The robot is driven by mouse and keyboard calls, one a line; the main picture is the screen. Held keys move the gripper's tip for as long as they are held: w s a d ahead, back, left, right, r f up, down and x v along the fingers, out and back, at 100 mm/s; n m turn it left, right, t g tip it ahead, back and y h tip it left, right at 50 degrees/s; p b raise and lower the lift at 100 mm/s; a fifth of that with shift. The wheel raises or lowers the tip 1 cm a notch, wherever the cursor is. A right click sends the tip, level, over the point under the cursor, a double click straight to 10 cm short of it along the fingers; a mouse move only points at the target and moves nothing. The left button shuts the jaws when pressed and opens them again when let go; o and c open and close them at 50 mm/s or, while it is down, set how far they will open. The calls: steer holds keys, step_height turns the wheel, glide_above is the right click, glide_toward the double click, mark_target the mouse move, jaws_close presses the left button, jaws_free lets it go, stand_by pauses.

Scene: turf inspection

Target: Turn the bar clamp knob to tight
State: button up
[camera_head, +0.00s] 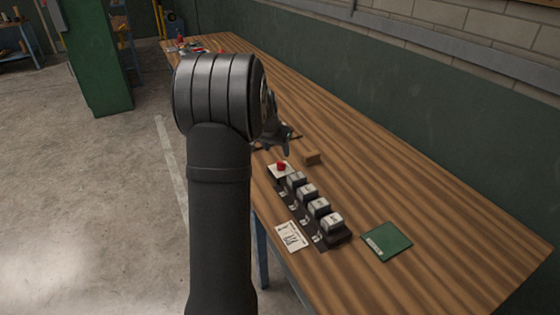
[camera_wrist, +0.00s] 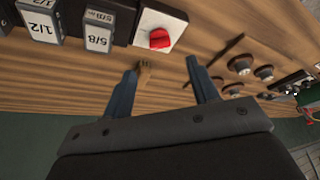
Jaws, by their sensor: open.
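A red knob (camera_head: 281,166) sits on a white square plate at the far end of a row of grey blocks on the bench. In the wrist view the red knob (camera_wrist: 160,39) is at the top, beyond my fingertips. I cannot tell from any label whether it is the bar clamp knob, and no tight mark is readable. My gripper (camera_head: 277,143) is partly hidden behind my arm in the head view. In the wrist view my gripper (camera_wrist: 162,68) is open, with two blue-grey fingers apart and nothing held.
A small tan block (camera_head: 311,157) is near the red knob; in the wrist view it (camera_wrist: 144,72) is beside the left fingertip. Several dark round parts (camera_wrist: 240,66) lie right. A card (camera_head: 291,235) and green pad (camera_head: 387,241) lie nearer. The right bench is clear.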

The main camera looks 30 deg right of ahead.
mark_target(281, 163)
steer(key=x, duration=0.8)
steer(key=c, duration=1)
